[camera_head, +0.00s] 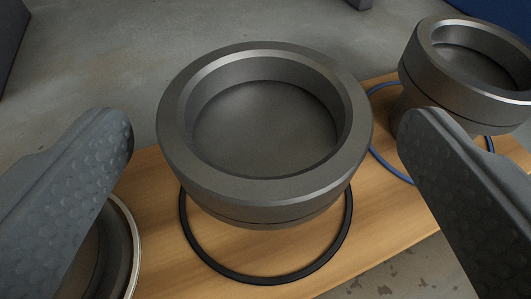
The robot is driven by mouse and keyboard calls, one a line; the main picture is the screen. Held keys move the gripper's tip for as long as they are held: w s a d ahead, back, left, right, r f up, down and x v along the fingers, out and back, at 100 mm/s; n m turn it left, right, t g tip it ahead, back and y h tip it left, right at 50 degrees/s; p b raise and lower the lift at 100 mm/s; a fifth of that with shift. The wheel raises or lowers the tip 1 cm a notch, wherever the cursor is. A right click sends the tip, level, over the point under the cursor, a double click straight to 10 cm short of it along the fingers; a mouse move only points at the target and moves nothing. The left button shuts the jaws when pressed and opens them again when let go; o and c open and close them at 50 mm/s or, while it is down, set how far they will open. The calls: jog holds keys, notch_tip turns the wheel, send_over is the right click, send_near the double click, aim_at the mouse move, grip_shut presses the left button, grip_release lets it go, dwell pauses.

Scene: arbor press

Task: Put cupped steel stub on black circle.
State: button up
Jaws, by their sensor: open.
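A dark grey steel stub with a wide cupped top (265,208) is in the middle of the view, upright, over the black circle (265,280). The circle's near part shows as a ring below the cup; the stub's foot and the ring's far part are hidden by the cup. My gripper (265,135) is open, with one textured finger on each side of the cup. A gap shows between each fingertip and the rim, and nothing is held.
A similar cupped steel piece (465,95) stands over a blue circle (382,155) at the right. A round hollow piece with a pale rim (133,240) is at the lower left, partly behind my left finger. Wooden board (385,235) lies below; grey floor (110,50) is beyond.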

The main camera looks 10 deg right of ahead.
jog(key=p+v, duration=0.1)
jog(key=v, duration=0.6)
jog(key=w+d+r+t+y, duration=0.1)
jog(key=r+y, duration=0.1)
jog(key=r, duration=0.7)
jog(key=w+d+r+y, duration=0.1)
jog(key=r+y, duration=0.1)
jog(key=r, duration=0.6)
jog(key=w+d+r+t+y, duration=0.1)
jog(key=w+d+r+y, duration=0.1)
jog(key=r, duration=0.7)
jog(key=s+d+r+n+g+h, duration=0.1)
jog(key=s+d+r+h, duration=0.3)
jog(key=s+d+r, duration=1)
notch_tip(320, 180, up, 3)
jog(key=d, duration=0.2)
jog(key=shift+s+d+f, duration=0.2)
jog(key=shift+s+d, duration=0.15)
jog(key=shift+d, duration=0.05)
